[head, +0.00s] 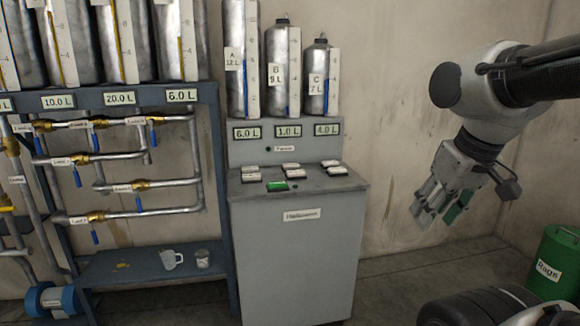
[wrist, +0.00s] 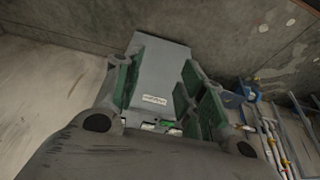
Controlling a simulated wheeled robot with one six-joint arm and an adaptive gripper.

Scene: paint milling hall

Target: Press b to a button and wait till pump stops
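The grey control cabinet (head: 295,255) stands in the middle of the head view. Its sloped top carries two rows of small white-labelled buttons (head: 291,166), whose lettering is too small to read, and a green button (head: 277,186) in front. Above it stand metal tanks A (head: 236,85), B (head: 276,90) and C (head: 314,95). Displays (head: 288,131) below them read 6.0 L, 1.0 L and 4.0 L. My gripper (head: 433,208) is open and empty, to the right of the cabinet and apart from it. In the wrist view the cabinet (wrist: 160,75) shows between my green-padded fingers (wrist: 165,62).
A blue-grey rack (head: 140,92) with pipes and blue-handled valves stands at left. Its low shelf (head: 105,268) holds a clear jug (head: 171,260) and a small cup (head: 202,258). A green rags bin (head: 553,270) stands at far right. Floor right of the cabinet looks clear.

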